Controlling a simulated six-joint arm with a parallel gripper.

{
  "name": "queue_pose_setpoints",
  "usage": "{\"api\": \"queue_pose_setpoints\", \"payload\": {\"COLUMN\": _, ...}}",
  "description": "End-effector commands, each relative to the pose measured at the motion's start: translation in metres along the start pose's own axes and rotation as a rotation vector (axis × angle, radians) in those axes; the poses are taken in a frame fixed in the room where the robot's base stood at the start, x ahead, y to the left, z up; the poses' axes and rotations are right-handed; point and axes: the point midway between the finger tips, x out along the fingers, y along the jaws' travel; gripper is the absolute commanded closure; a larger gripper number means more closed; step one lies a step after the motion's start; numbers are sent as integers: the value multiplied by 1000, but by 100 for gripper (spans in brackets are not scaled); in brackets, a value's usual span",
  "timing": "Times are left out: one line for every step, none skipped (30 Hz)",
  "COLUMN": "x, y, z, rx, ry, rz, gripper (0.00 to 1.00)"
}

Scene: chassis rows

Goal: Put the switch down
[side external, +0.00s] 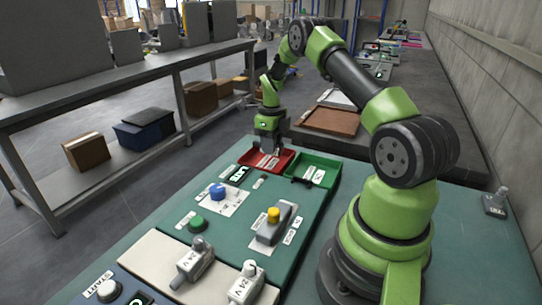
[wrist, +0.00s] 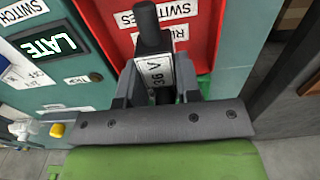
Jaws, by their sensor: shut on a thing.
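My gripper (side external: 268,146) points down at the far end of the bench, over the red tray (side external: 281,163). In the wrist view my gripper (wrist: 160,95) is shut on a switch (wrist: 157,72) with a dark lever and a white label reading 36 V. The red tray (wrist: 112,16) lies beneath it in that view, with labels reading SWITCHES and another partly covered one. The switch's lower part is hidden between the fingers. I cannot tell whether it touches the tray floor.
A green tray (side external: 327,163) adjoins the red one on the right. A lit LATE display (side external: 239,175) is on its left. Nearer stand a blue button (side external: 217,191), a green button (side external: 197,223), a yellow-topped box (side external: 273,215) and grey toggle switches (side external: 194,259).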

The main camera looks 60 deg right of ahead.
Motion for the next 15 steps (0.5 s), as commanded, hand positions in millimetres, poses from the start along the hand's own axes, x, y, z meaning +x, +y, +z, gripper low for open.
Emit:
{"api": "queue_pose_setpoints", "payload": {"x": 6, "y": 0, "z": 0, "rx": 0, "ry": 1, "rz": 1, "gripper": 97}}
{"api": "queue_pose_setpoints", "payload": {"x": 10, "y": 0, "z": 0, "rx": -1, "ry": 1, "rz": 1, "gripper": 97}}
{"api": "queue_pose_setpoints", "payload": {"x": 16, "y": 1, "z": 0, "rx": 0, "ry": 1, "rz": 2, "gripper": 97}}
{"api": "queue_pose_setpoints", "payload": {"x": 21, "y": 0, "z": 0, "rx": -1, "ry": 1, "rz": 2, "gripper": 97}}
{"api": "queue_pose_setpoints", "payload": {"x": 26, "y": 0, "z": 0, "rx": -1, "ry": 1, "rz": 2, "gripper": 97}}
{"api": "queue_pose_setpoints", "payload": {"x": 31, "y": 0, "z": 0, "rx": -1, "ry": 1, "rz": 2, "gripper": 97}}
{"api": "queue_pose_setpoints", "payload": {"x": 34, "y": 0, "z": 0, "rx": -1, "ry": 1, "rz": 2, "gripper": 97}}
{"api": "queue_pose_setpoints", "payload": {"x": 36, "y": 0, "z": 0, "rx": -1, "ry": 0, "rz": 0, "gripper": 97}}
{"api": "queue_pose_setpoints", "payload": {"x": 38, "y": 0, "z": 0, "rx": -1, "ry": -1, "rz": -1, "gripper": 97}}
{"api": "queue_pose_setpoints", "payload": {"x": 39, "y": 0, "z": 0, "rx": -1, "ry": -2, "rz": -1, "gripper": 97}}
{"api": "queue_pose_setpoints", "payload": {"x": 39, "y": 0, "z": 0, "rx": -1, "ry": -2, "rz": -1, "gripper": 97}}
{"api": "queue_pose_setpoints", "payload": {"x": 38, "y": 0, "z": 0, "rx": -1, "ry": -2, "rz": -1, "gripper": 97}}
{"api": "queue_pose_setpoints", "payload": {"x": 38, "y": 0, "z": 0, "rx": -1, "ry": -2, "rz": -1, "gripper": 97}}
{"api": "queue_pose_setpoints", "payload": {"x": 38, "y": 0, "z": 0, "rx": -1, "ry": -2, "rz": -1, "gripper": 97}}
{"api": "queue_pose_setpoints", "payload": {"x": 38, "y": 0, "z": 0, "rx": -2, "ry": -2, "rz": -1, "gripper": 97}}
